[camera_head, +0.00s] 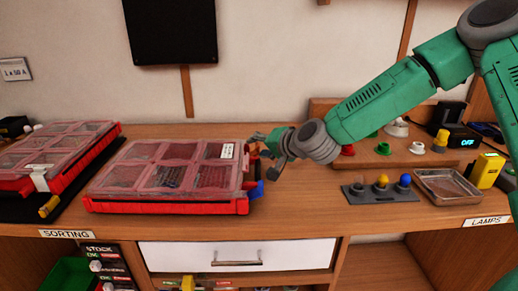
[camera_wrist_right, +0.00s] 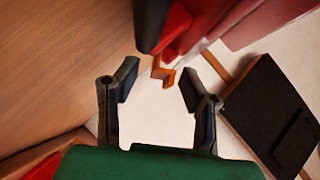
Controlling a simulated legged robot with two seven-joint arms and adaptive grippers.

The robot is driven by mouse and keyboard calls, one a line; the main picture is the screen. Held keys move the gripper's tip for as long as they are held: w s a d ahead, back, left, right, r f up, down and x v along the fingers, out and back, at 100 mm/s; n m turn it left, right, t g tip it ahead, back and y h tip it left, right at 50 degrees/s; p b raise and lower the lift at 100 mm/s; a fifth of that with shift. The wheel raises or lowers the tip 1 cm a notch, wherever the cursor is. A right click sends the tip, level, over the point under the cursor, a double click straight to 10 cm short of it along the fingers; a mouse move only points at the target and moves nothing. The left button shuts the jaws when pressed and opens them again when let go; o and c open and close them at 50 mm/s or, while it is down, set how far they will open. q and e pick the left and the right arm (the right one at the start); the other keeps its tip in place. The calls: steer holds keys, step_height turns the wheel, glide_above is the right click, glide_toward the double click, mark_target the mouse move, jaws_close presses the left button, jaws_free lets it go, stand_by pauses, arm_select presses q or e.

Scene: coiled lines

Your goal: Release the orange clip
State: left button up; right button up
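The orange clip (camera_wrist_right: 163,73) is a small bent piece on the edge of a red case in the right wrist view. In the head view the clip is only a small orange patch (camera_head: 254,150) at the right side of the closed red case with a clear lid (camera_head: 165,172), partly hidden by my gripper. My right gripper (camera_wrist_right: 158,86) is open, its two dark fingers apart on either side of the clip. I see no contact between them. In the head view this gripper (camera_head: 268,146) is beside the case's right edge. My left gripper is not in view.
A blue clip (camera_head: 257,189) is at the case's front right corner. A second red case (camera_head: 55,155) is at left. A lamp holder (camera_head: 382,193) and a metal tray (camera_head: 447,186) are at right. Bare bench lies between the case and the lamp holder.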

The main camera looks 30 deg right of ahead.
steer(key=shift+d+f, duration=0.1)
steer(key=shift+d, duration=0.2)
jaws_close()
steer(key=shift+a, duration=0.25)
steer(key=b, duration=0.2)
steer(key=shift+s+d+f+m+t+b, duration=0.1)
steer(key=shift+d+f+m+t+b, duration=0.05)
steer(key=shift+f+m+t+b, duration=0.2)
steer(key=shift+d+y+b, duration=0.1)
steer(key=shift+y+b, duration=0.2)
steer(key=shift+y, duration=0.1)
steer(key=shift+s, duration=0.1)
